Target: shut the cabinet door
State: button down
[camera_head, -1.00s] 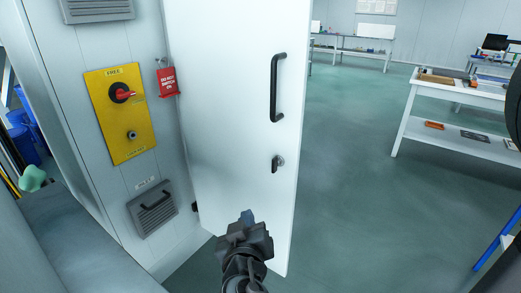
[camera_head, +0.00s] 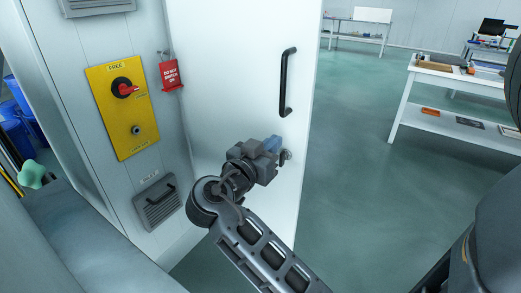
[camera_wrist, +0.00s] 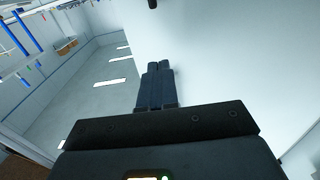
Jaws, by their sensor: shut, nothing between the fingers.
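The cabinet door (camera_head: 235,70) is a tall white panel, standing open at an angle to the grey wall with the yellow switch plate. It carries a black vertical bar handle (camera_head: 288,82) and a small lock (camera_head: 286,155) below it. My gripper (camera_head: 273,144) is shut and empty, with its fingertips over the door face beside the lock, below the handle. I cannot tell whether they touch the door. In the wrist view the closed fingers (camera_wrist: 154,75) point along the pale door face (camera_wrist: 230,60), near its edge. My arm hides the lower part of the door.
A yellow plate (camera_head: 122,107) with a red rotary switch and a red tag (camera_head: 170,75) are on the left wall, above a vent with a black handle (camera_head: 157,205). A white table (camera_head: 450,80) with items stands at right. The green floor (camera_head: 370,180) between is open.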

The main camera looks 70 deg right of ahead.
aim_at(290, 129)
jog(key=p+x, duration=0.1)
jog(key=x, duration=0.4)
jog(key=shift+s+d, duration=0.1)
jog(key=shift+d, duration=0.2)
jog(key=shift+d, duration=0.1)
